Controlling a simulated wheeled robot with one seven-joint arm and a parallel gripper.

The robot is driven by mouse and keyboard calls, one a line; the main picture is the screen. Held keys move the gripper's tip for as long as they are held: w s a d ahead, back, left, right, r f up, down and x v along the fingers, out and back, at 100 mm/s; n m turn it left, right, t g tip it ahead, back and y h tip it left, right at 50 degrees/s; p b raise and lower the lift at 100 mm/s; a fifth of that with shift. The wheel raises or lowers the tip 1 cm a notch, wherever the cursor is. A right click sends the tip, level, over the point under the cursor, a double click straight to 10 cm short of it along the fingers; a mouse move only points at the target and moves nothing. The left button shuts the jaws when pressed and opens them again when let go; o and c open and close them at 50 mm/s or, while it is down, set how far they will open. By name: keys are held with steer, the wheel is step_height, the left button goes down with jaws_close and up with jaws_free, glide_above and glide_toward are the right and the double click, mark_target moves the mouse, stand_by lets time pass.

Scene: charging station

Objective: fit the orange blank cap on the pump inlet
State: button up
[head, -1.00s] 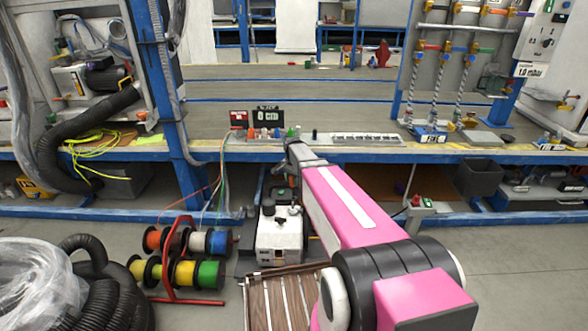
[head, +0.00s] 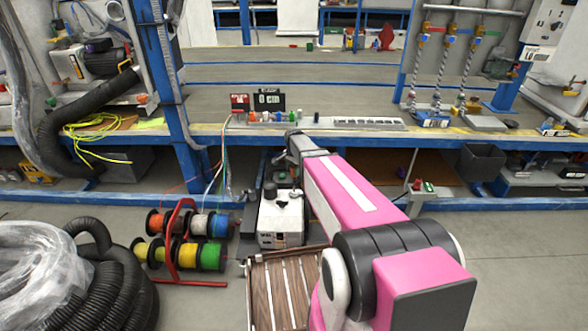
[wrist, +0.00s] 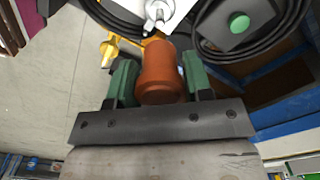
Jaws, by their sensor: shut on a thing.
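The orange blank cap (wrist: 160,84) is held between the green fingers of my gripper (wrist: 157,66) in the wrist view. My gripper is shut on it. A pale metal fitting (wrist: 158,11) shows just beyond the cap at the top of the wrist view; I cannot tell whether it is the pump inlet or whether the cap touches it. In the head view a white pump-like unit (head: 281,218) stands on the floor left of my arm, with dark parts on top. My gripper and the cap cannot be made out in the head view.
A yellow part (wrist: 113,49) and black cable coils with a green button (wrist: 239,22) lie close to the gripper. Cable spools (head: 186,240) stand left of the white unit, a slatted wooden crate (head: 258,298) in front, and the blue-framed bench (head: 420,141) behind.

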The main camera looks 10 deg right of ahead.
steer(key=shift+f, duration=2.5)
steer(key=shift+f, duration=2.65)
steer(key=o, duration=1)
steer(key=shift+r, duration=0.1)
step_height(320, 180, up, 11)
steer(key=shift+f, duration=0.15)
